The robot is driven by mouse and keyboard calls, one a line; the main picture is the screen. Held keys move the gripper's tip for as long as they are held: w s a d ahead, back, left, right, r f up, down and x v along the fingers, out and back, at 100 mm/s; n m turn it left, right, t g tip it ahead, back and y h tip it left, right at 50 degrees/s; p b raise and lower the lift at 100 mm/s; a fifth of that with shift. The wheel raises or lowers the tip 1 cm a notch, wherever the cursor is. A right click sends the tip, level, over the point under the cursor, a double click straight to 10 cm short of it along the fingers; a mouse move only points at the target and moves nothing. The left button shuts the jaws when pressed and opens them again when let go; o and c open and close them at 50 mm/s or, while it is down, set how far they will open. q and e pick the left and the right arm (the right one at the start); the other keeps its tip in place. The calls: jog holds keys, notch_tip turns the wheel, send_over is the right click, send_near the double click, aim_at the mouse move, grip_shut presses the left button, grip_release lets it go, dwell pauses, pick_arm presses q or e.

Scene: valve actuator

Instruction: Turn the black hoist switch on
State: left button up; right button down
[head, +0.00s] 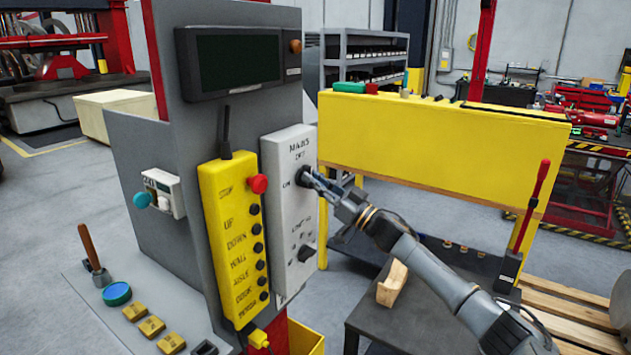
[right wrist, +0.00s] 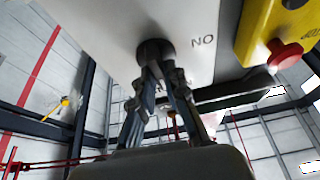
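A white switch panel (head: 289,215) on the grey cabinet carries two black rotary switches. The upper black switch (head: 301,176) has "ON" to its left and "OFF" above it; the heading over these is too blurred to read surely. The lower black switch (head: 306,254) is clear of the gripper. My right gripper (head: 314,180) is at the upper switch, its two fingertips close together on the knob. In the right wrist view the fingers meet at the black switch (right wrist: 155,50) and partly hide its grip, so its exact angle is unclear. My left gripper is not in view.
A yellow button box (head: 232,240) with a red stop button (head: 258,184) is close left of the panel. A dark display (head: 238,62) is above. A dark table (head: 400,310) with a wooden block (head: 393,284) lies below my right arm.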

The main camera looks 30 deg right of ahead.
jog(key=shift+n, duration=0.3)
jog(key=n+g+y+b, duration=0.1)
jog(key=n+g, duration=0.1)
jog(key=n, duration=0.5)
jog(key=n+g+y+b, duration=0.2)
jog(key=n+g, duration=0.1)
jog(key=n, duration=0.4)
jog(key=n+g+y+b, duration=0.1)
jog(key=n+g, duration=0.2)
jog(key=n, duration=0.4)
jog(key=shift+n+b, duration=0.3)
jog(key=shift+b, duration=0.05)
jog(key=shift+f, duration=0.1)
jog(key=c, duration=1.4)
grip_release()
jog(key=shift+o, duration=0.2)
jog(key=shift+s, duration=0.1)
